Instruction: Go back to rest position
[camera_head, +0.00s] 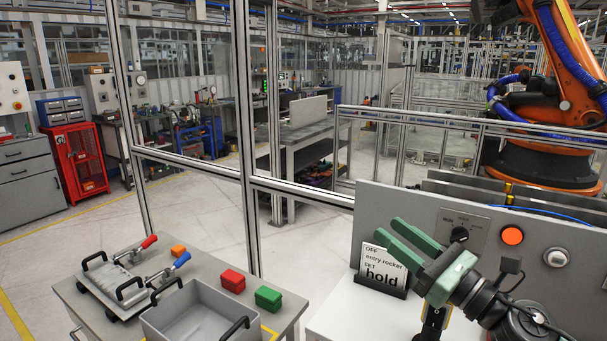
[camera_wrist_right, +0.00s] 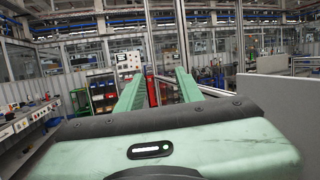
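My right gripper (camera_head: 402,240) is at the lower right in the head view, in front of the grey control panel (camera_head: 475,213). Its two green fingers are apart, with nothing between them, and they point up and left. The right wrist view also shows the two spread fingers (camera_wrist_right: 157,90) with no object between them. A sign (camera_head: 383,268) reading "OFF entry rocker SET hold" stands just below and left of the fingers. My left gripper is in neither view.
The panel carries a black knob (camera_head: 459,234), a lit orange button (camera_head: 512,235) and a pale button (camera_head: 555,257). A side table at lower left holds a grey bin (camera_head: 190,312), a red block (camera_head: 232,281), a green block (camera_head: 268,298) and a handled plate (camera_head: 113,278). Metal frame posts stand behind.

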